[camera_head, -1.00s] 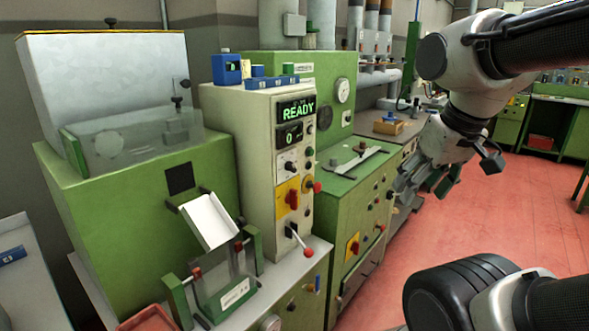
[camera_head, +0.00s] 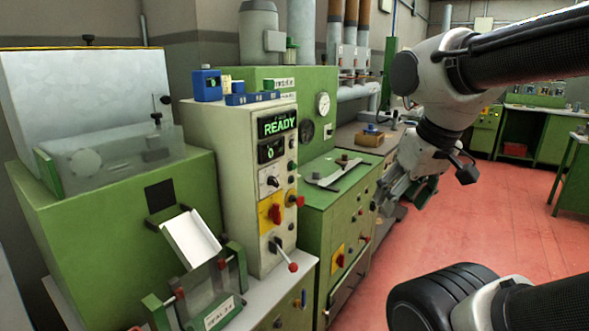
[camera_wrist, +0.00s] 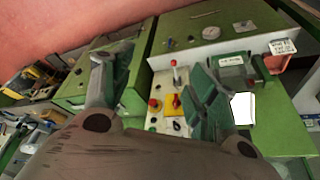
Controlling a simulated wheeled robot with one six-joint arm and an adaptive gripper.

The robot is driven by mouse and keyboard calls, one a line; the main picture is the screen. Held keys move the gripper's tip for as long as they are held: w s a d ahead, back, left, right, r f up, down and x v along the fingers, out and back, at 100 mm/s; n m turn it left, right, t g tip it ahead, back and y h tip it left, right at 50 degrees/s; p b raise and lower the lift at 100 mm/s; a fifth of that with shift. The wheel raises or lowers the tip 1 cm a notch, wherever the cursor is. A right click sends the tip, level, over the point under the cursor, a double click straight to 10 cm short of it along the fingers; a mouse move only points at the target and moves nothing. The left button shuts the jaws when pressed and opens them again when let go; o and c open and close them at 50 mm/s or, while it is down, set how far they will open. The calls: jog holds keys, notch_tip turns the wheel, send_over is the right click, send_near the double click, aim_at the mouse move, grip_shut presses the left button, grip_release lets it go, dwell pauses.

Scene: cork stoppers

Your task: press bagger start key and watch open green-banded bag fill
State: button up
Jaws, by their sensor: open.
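The bagger's cream control box (camera_head: 225,140) stands in the middle of the head view. Its lit display (camera_head: 278,126) reads READY and the counter (camera_head: 271,150) below reads 0. Small coloured buttons line its right edge; I cannot tell which is the start key. A clear bag (camera_head: 207,290) with a white label hangs between green clamps under the white chute (camera_head: 191,238); I see nothing in it, and its mouth is hard to make out. My gripper (camera_head: 388,203) is open and empty, right of the box and apart from it. Its spread fingers (camera_wrist: 160,90) frame red and yellow controls in the wrist view.
A red-tipped lever (camera_head: 285,255) juts from the box front. A green cabinet (camera_head: 325,205) with a gauge panel stands behind it, close to my gripper. Blue blocks (camera_head: 208,85) sit on the box. The red floor (camera_head: 490,230) to the right is largely clear.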

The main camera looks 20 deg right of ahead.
grip_shut()
dwell(1.3)
